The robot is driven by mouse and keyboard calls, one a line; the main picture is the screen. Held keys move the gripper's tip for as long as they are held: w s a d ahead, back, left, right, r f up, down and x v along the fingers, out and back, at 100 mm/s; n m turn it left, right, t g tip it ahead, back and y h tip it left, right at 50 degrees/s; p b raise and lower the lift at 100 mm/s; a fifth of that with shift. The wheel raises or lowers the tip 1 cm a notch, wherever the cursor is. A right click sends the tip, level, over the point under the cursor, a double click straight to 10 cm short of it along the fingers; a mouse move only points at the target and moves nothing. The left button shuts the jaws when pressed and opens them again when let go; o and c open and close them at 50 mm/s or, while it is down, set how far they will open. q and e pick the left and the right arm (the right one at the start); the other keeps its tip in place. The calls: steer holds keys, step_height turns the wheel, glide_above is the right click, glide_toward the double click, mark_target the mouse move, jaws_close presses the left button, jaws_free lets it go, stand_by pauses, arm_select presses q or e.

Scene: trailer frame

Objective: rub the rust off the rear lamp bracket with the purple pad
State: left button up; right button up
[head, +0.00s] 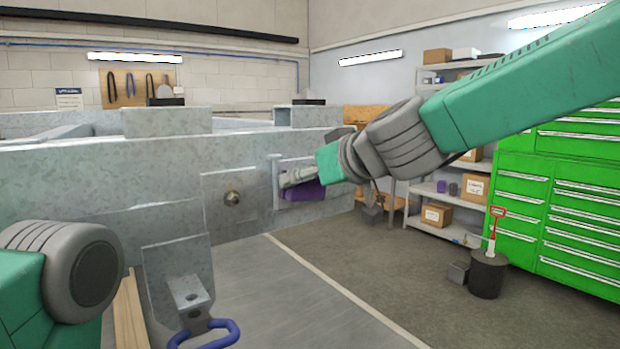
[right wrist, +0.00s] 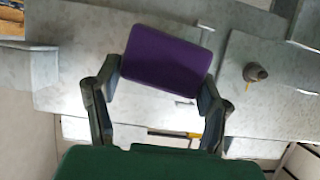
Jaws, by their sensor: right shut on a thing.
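The purple pad (head: 304,192) is held by my right gripper (head: 299,177) in front of a pale metal bracket plate (head: 277,183) on the end of the grey trailer frame. In the right wrist view the pad (right wrist: 168,52) sits between the two fingers of the gripper (right wrist: 158,84), which press on its short sides. The pad and gripper cover much of the plate. I see no rust on the part that shows, and cannot tell whether the pad touches the plate. My left gripper is out of view; only its arm shows at lower left.
A plate with a round stud (head: 232,198) is left of the bracket. A lower bracket with a blue shackle (head: 211,335) juts out at the front. Green drawer cabinets (head: 560,200), a shelf and a black bin (head: 488,274) stand right. The floor between is clear.

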steer(key=s+d, duration=0.1)
steer(key=s+d+b, duration=0.1)
steer(key=s, duration=0.1)
steer(key=shift+s+d, duration=0.2)
steer(key=shift+s, duration=0.05)
steer(key=shift+s+d, duration=0.55)
steer(key=shift+d, duration=0.05)
steer(key=shift+s+d+b, duration=0.2)
steer(key=shift+s+d, duration=0.25)
steer(key=shift+s, duration=0.2)
steer(key=shift+s+d+b, duration=0.2)
steer(key=shift+s+d, duration=0.2)
steer(key=shift+s, duration=0.2)
